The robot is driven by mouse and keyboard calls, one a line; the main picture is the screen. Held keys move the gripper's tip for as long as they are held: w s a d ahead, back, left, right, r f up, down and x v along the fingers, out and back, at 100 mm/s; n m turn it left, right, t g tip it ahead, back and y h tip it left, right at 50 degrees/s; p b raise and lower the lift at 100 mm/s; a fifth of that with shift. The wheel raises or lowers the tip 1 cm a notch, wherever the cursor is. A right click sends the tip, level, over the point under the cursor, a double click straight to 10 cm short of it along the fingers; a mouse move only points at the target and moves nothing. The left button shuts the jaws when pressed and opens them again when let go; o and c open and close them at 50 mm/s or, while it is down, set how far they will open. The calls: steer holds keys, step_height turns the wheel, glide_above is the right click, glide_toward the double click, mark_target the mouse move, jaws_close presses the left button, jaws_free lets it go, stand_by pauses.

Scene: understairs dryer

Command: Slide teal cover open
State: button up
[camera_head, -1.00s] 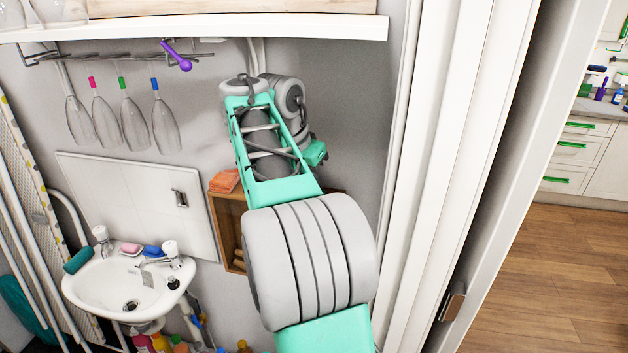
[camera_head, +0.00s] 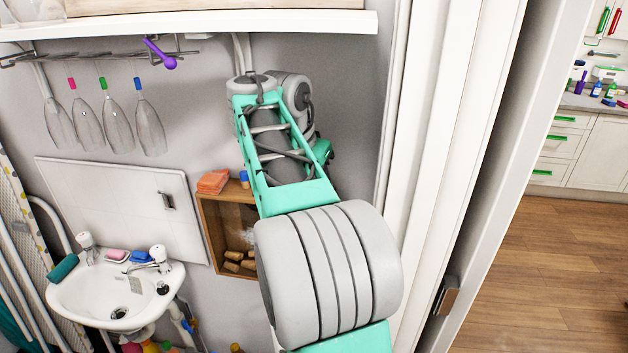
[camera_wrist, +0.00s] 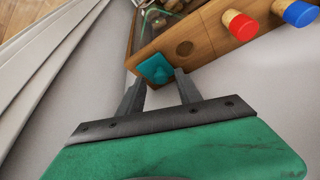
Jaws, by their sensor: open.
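The teal cover (camera_wrist: 155,68) is a small flat plate with a raised knob, set on a wooden surface at the top centre of the wrist view. My gripper (camera_wrist: 159,86) is open, its two dark fingers on either side of the cover's near edge. I cannot tell whether the fingers touch it. The gap between them looks empty. In the head view my arm hides the cover and my gripper.
A wooden box (camera_head: 209,233) is on the wall beside my arm, with orange cloths (camera_head: 212,182) on top. In the wrist view, a red-topped peg (camera_wrist: 241,26) and a blue-topped peg (camera_wrist: 300,13) stand right of the cover. A sink (camera_head: 75,293) is at left, and a white door frame (camera_head: 455,170) at right.

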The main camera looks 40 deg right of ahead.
steer(key=p+v, duration=0.3)
steer(key=v, duration=0.2)
steer(key=shift+w+r, duration=0.1)
steer(key=shift+r, duration=0.2)
steer(key=s+a, duration=0.3)
steer(key=a, duration=0.8)
steer(key=shift+a+f+b, duration=0.3)
steer(key=shift+a+b, duration=0.05)
steer(key=shift+b, duration=0.05)
